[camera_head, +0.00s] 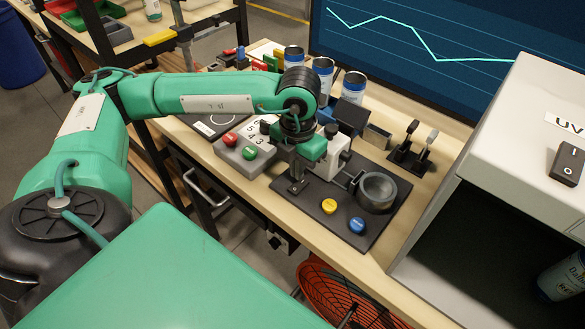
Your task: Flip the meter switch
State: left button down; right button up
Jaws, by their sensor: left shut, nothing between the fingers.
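My left gripper (297,187) points down with its fingers shut and empty, over the left part of a black plate (300,205). Which part is the meter switch I cannot tell for certain. Candidates are a small stand with two upright levers (408,152), one black-topped and one grey-topped, behind the plate, and a black rocker switch (568,164) on the white UV box (520,110). A grey box with red and green buttons (243,153) is left of the gripper. My right gripper is out of view.
The plate bears a round grey cup (376,191), a yellow button (329,206) and a blue button (357,225). Several white-blue cans (323,76) stand behind my forearm. A can (563,276) is inside the UV box. A dark screen (430,45) is at the back.

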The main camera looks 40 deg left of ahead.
aim_at(303, 181)
pick_arm(q)
jog(key=shift+w+d+r+p, duration=0.2)
jog(key=shift+r+p, duration=0.15)
jog(key=shift+r, duration=0.25)
jog(key=shift+w+d+r+p, duration=0.1)
jog(key=shift+d+r+p, duration=0.15)
jog(key=shift+r+p, duration=0.25)
jog(key=shift+w+d+r+p, duration=0.1)
jog(key=shift+d+r+p, duration=0.15)
jog(key=shift+r, duration=0.4)
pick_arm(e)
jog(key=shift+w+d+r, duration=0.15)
pick_arm(q)
jog(key=shift+a+r, duration=0.1)
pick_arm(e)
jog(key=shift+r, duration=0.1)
